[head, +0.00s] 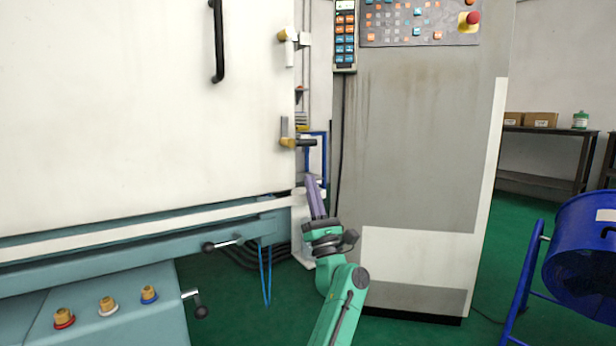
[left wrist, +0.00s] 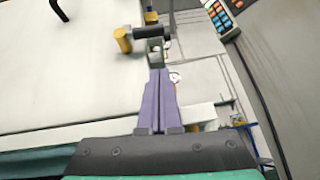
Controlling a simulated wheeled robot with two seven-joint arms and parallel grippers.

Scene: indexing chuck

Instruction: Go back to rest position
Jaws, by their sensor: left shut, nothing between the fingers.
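My left gripper (head: 312,182) has purple fingers, points upward, and sits just below the lower right corner of the large white machine door (head: 140,110). Its fingers are shut together and empty. In the left wrist view the closed fingers (left wrist: 158,76) point toward a brass-and-black latch (left wrist: 140,38) by the door's edge. In the head view that lower latch (head: 295,142) is above the fingertips, apart from them as far as I can tell. My right gripper is in neither view.
A grey control cabinet (head: 415,150) with buttons stands right of the gripper. A teal machine base (head: 110,290) with colored fittings is at lower left. A blue drum fan (head: 585,255) stands at the right. Green floor (head: 410,330) shows between them.

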